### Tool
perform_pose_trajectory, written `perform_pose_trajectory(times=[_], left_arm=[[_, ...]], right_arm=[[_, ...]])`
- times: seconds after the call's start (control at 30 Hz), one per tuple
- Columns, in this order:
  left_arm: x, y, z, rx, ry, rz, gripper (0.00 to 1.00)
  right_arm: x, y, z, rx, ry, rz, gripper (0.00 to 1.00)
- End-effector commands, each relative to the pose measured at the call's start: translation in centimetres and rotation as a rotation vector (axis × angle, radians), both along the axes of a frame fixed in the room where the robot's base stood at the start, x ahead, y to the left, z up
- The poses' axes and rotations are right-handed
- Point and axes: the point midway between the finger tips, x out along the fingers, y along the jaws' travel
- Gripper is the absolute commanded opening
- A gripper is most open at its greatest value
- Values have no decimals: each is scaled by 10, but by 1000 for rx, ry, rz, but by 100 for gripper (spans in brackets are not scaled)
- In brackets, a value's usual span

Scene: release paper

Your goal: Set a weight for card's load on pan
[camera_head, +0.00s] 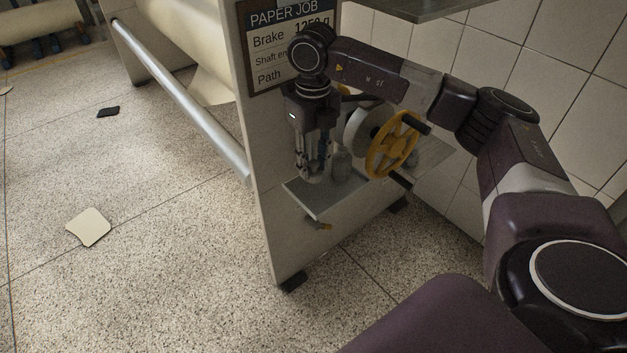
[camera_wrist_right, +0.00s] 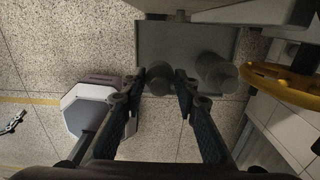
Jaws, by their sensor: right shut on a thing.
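The job card (camera_head: 292,40) on the machine's side panel reads "PAPER JOB" and "Brake", with a figure that looks like 1250 g; my arm covers part of its lower lines. Below it, a flat grey plate (camera_head: 305,198) juts from the panel; it also shows in the right wrist view (camera_wrist_right: 152,38). My right gripper (camera_head: 314,178) points down over this plate. In the right wrist view, its fingers (camera_wrist_right: 160,80) are shut on a grey cylindrical weight (camera_wrist_right: 160,82). A second grey weight (camera_wrist_right: 216,72) stands on the plate to the right; it also shows in the head view (camera_head: 342,164). My left gripper is not in view.
A yellow handwheel (camera_head: 392,146) and a pale disc (camera_head: 363,128) stick out just right of the plate. A tiled wall (camera_head: 560,50) stands behind. A cream square (camera_head: 88,227) and a small black object (camera_head: 108,111) lie on the otherwise open floor.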

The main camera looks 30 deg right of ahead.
Motion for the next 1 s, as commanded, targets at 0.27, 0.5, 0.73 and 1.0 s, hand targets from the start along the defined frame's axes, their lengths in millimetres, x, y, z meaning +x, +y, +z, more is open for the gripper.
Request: perform_pose_trajectory(times=[0.27,0.5,0.73,1.0], left_arm=[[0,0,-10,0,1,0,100],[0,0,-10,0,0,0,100],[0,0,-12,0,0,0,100],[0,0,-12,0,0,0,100]], right_arm=[[-1,0,-47,0,3,0,0],[0,0,-52,-1,0,0,0],[-1,0,-56,-1,2,0,29],[0,0,-55,-1,2,0,46]])
